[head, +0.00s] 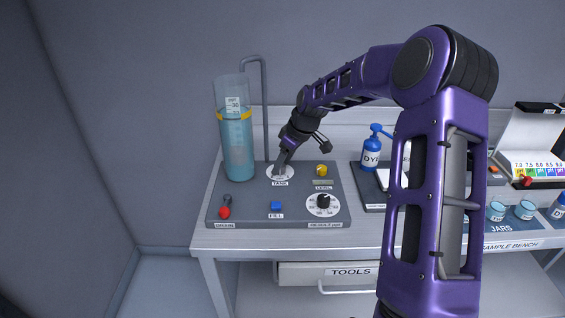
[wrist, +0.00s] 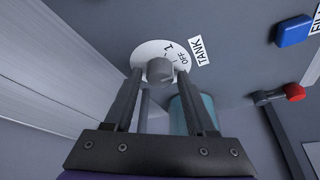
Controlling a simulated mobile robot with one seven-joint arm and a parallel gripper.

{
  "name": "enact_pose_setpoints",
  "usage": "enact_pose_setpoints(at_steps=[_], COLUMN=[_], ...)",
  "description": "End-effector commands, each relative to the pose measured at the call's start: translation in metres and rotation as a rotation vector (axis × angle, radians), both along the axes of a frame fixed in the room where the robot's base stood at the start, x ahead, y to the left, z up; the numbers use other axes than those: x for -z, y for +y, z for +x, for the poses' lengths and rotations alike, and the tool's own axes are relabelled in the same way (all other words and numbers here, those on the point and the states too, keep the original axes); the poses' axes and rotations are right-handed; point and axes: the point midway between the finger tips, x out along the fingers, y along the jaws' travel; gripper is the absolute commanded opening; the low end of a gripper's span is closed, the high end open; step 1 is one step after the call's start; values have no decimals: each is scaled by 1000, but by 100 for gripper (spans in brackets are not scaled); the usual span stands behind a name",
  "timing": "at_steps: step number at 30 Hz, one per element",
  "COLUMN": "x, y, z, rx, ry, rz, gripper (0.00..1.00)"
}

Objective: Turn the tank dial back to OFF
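The tank dial is a grey knob (wrist: 160,70) on a round white plate (wrist: 142,50) marked OFF and 1, beside a TANK label (wrist: 201,52). I cannot tell which mark the knob points at. In the head view the plate (head: 271,174) is at the back middle of the grey panel, and my gripper (head: 282,166) comes down over it, hiding the knob. In the wrist view the fingers of my gripper (wrist: 160,77) are open, one on each side of the knob, with a narrow gap seeming to show on both sides.
A tall clear cylinder (head: 238,150) of blue liquid stands left of the dial, beside a grey pipe (head: 265,110). A blue bottle (head: 371,155) stands right.

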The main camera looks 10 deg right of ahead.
Motion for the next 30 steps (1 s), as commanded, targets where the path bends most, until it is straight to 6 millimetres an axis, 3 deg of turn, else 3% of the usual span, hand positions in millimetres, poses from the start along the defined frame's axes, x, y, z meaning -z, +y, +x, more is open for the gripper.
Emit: enact_pose_setpoints(at_steps=[2,14,20,30], x=[0,-7,-42,-119], y=[0,-2,-13,-35], z=[0,-2,-11,-34], rx=[0,2,4,4], ry=[0,-1,-5,-4], rz=[0,-1,-2,-1], gripper=[72,72,72,72])
